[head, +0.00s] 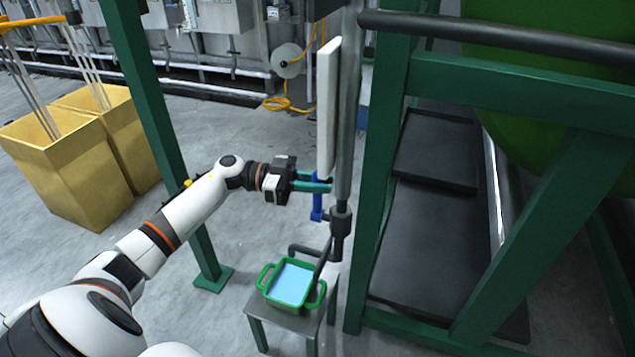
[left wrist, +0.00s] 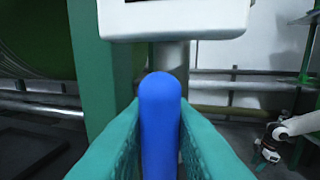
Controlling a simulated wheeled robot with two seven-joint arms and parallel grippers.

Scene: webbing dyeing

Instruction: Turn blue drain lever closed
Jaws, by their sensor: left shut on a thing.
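The blue drain lever (head: 317,202) hangs roughly upright beside the grey vertical pipe (head: 347,110) in the head view. My left gripper (head: 328,184) reaches in from the left with its teal fingers around the lever's upper part. In the left wrist view the blue lever (left wrist: 160,125) stands between the two teal fingers, which press on it from both sides. The valve body (head: 341,220) is dark and sits below the gripper on the pipe.
A green basin (head: 267,284) with light blue liquid stands on a small grey stool (head: 298,322) under the drain spout. A white panel (head: 327,105) hangs just above my gripper. A green frame (head: 385,150) stands close on the right. Yellow bins (head: 60,180) stand at left.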

